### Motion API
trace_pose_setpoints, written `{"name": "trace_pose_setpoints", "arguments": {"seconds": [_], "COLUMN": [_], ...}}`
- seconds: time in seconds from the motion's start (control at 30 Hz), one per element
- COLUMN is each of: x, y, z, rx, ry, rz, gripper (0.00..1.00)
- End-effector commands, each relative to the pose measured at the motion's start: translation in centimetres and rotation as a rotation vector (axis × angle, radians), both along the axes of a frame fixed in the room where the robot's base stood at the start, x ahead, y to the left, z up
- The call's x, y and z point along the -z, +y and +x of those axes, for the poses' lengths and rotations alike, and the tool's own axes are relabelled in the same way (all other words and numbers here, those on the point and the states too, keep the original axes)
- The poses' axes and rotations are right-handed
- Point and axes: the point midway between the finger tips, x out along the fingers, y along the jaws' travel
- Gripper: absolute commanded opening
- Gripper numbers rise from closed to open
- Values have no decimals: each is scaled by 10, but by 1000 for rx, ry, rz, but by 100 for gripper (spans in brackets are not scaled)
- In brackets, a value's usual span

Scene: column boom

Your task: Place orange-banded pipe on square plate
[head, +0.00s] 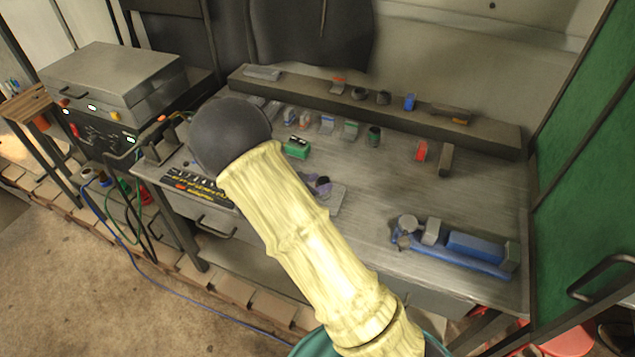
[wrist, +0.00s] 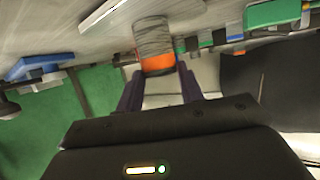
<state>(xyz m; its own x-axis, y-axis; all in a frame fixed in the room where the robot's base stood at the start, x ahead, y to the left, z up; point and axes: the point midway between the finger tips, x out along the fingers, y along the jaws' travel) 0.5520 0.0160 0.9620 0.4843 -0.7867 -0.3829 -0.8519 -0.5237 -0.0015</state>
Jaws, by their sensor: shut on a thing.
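The orange-banded pipe (wrist: 153,36) is a short grey ribbed cylinder with an orange band at the end nearest my gripper. My gripper (wrist: 160,77) is shut on it in the wrist view, with dark purple fingers on both sides of the band. A pale flat plate (wrist: 108,13), apparently the square plate, lies beyond and left of the pipe in the wrist view. In the head view the plate (head: 336,201) is partly hidden by my arm, with a purple part of my gripper (head: 323,184) beside it. I cannot tell whether the pipe touches the plate.
A green box (head: 297,147) and several small parts stand behind the plate on the metal bench (head: 385,190). A blue vise-like tool (head: 470,247) lies at the front right. A raised shelf (head: 390,105) runs along the back. Bare bench lies between the plate and the tool.

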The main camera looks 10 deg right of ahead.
Motion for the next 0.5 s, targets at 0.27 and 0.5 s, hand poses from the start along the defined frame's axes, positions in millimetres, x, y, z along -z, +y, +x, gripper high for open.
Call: {"name": "trace_pose_setpoints", "arguments": {"seconds": [0.27,0.5], "x": [1,-2], "y": [-1,-2], "z": [0,0], "rx": [1,3], "ry": [0,-1], "rz": [0,1], "gripper": [59,59]}}
